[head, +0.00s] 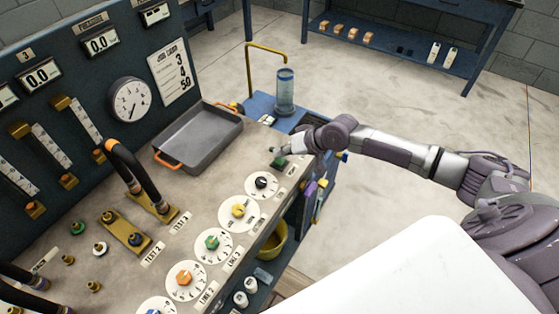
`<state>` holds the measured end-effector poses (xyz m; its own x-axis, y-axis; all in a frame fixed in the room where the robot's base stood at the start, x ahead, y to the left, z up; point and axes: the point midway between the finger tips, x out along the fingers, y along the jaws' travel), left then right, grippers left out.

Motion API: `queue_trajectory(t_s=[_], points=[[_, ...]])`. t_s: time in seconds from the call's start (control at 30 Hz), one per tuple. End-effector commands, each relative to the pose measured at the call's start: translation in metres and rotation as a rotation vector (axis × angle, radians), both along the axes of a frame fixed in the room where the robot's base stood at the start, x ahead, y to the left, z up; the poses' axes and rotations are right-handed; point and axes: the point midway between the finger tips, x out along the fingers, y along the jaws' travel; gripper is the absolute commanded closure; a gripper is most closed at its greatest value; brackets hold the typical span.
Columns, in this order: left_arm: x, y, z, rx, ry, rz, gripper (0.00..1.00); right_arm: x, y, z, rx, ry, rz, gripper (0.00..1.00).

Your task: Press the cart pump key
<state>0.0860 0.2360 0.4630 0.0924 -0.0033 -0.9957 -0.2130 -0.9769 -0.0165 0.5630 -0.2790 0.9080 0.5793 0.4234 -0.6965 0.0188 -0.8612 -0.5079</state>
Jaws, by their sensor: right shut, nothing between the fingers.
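My right gripper (276,154) reaches in from the right with its fingers shut and empty. Its tips are just over a small green key (280,162) near the right edge of the bench top. The gripper partly hides this key, and I cannot tell whether they touch or whether the key is pressed. A blue cart (262,104) stands beyond the bench's corner. It carries a clear cylinder (285,92) with bluish contents and a bent yellow pipe (248,72). My left gripper is not in view.
A grey tray (201,143) with orange handles lies on the bench (207,189). Several dials with coloured knobs, such as a black knob (261,183), line the front edge. Black hoses (128,163) rise at the left. A yellow bucket (272,246) sits below.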

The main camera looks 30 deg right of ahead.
Motion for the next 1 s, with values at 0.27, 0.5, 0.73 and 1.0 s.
queue_trajectory(t_s=[0.27,0.5,0.73,1.0], points=[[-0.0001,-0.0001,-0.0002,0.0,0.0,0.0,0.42,0.0,-0.0001,-0.0013,-0.001,0.0,0.001,1.0],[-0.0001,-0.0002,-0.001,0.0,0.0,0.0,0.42,0.0,-0.0001,-0.003,-0.001,0.0,0.001,1.0],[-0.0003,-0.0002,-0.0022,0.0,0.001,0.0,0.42,0.0,-0.0001,-0.0058,-0.001,0.0,0.001,1.0],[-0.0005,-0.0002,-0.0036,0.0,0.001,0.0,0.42,-0.0002,-0.0001,-0.0091,-0.001,0.0,0.001,1.0]])
